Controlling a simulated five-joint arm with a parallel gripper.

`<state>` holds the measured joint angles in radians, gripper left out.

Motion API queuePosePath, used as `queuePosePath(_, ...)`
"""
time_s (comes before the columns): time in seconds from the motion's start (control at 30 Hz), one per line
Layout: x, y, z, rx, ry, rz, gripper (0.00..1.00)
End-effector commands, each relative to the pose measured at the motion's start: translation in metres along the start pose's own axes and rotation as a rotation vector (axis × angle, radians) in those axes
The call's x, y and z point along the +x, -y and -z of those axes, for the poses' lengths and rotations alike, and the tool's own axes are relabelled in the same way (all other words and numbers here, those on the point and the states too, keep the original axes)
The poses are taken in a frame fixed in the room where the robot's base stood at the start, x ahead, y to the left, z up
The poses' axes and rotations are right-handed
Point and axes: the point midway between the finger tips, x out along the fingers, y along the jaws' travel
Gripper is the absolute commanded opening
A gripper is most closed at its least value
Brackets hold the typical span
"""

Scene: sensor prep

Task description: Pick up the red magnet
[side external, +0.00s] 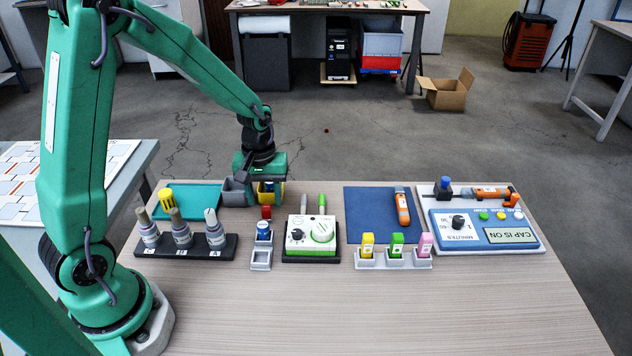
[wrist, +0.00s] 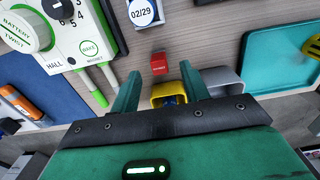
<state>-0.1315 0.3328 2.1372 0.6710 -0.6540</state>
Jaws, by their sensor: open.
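The red magnet (side external: 266,212) is a small red block on the wooden table, just in front of the yellow bin and behind a grey holder. In the wrist view the red magnet (wrist: 159,64) lies ahead of and between the open fingers, with bare table around it. My gripper (side external: 261,174) hangs over the yellow bin in the side view, a little behind the magnet. In the wrist view my gripper (wrist: 160,88) is open and empty, and the magnet is apart from both fingers.
The yellow bin (wrist: 186,74) and grey bin (wrist: 218,77) stand close under the fingers. A white-and-green device (side external: 311,233) is right of the magnet; a dark bottle rack (side external: 222,252) is left. The grey holder (side external: 261,257) with a blue-and-white item is in front. The table's front is clear.

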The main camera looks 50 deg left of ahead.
Motion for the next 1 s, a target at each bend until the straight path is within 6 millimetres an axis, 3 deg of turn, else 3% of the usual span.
queuePosePath(0.4, 0.040, -0.001, 0.001, 0.000, 0.002, 0.001, 0.45)
queuePosePath(1.0, 0.043, -0.001, 0.001, 0.000, 0.000, 0.000, 0.45)
